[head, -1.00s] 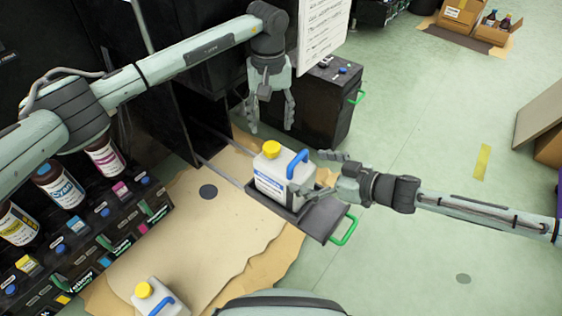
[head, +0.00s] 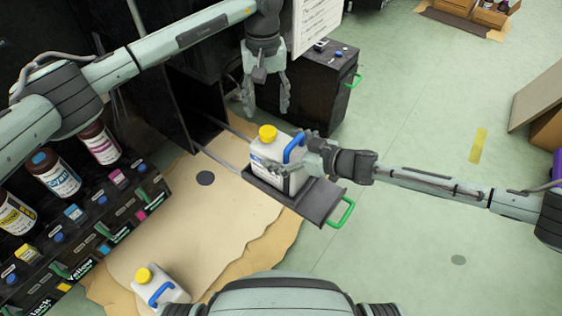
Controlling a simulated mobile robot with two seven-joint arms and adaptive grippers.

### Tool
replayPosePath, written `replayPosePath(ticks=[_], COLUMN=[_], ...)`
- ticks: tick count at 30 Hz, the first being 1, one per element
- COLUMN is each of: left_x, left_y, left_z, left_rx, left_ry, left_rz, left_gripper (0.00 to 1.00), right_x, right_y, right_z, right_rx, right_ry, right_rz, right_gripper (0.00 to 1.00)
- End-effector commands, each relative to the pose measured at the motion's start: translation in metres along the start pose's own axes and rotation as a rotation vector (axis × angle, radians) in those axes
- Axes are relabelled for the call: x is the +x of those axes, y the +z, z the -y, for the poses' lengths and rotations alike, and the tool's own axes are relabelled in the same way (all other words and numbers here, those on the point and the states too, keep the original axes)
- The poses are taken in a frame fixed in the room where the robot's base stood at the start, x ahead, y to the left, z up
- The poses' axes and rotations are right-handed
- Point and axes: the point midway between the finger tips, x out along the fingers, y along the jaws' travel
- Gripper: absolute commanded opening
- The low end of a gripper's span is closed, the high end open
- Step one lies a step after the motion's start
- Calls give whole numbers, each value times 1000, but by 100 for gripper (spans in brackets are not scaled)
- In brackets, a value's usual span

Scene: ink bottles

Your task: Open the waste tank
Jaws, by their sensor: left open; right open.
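A white waste tank (head: 262,153) with a yellow cap (head: 267,132) and blue handle (head: 294,147) stands upright on a pulled-out black tray (head: 315,204) with a green handle (head: 341,212). The cap is on the tank. My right gripper (head: 290,162) is open at the tank's right side, its fingers around or beside the body; contact is unclear. My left gripper (head: 265,104) is open and empty, pointing down above and behind the tank. A second white tank (head: 160,290) with a yellow cap and blue handle is at the bottom left.
A printer's dark cabinet (head: 165,115) stands behind the tray rails. Several ink bottles (head: 57,178) stand in a rack at left. A black cabinet (head: 312,95) with a green handle is behind. Cardboard (head: 190,225) lies on the floor. Open floor (head: 420,130) is at right.

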Motion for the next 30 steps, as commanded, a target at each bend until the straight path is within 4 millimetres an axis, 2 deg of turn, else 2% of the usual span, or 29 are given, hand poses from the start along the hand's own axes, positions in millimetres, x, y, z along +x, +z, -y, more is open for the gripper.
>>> replayPosePath(ticks=[2, 19, 24, 30], left_x=[0, 0, 0, 2], left_y=[0, 0, 0, 0], left_z=[0, 0, 0, 0], left_rx=[0, 5, 158, 366], left_ry=[0, 0, 0, -1], left_rz=[0, 0, 0, 1], left_gripper=[57, 57, 57, 57], right_x=[0, 0, 0, 0], right_y=[0, 0, 0, 0], right_z=[0, 0, 0, 0], right_rx=[0, 1, 1, 1], right_ry=[0, 0, 0, -1], right_rz=[0, 0, 0, 0], right_gripper=[93, 22, 1, 1])
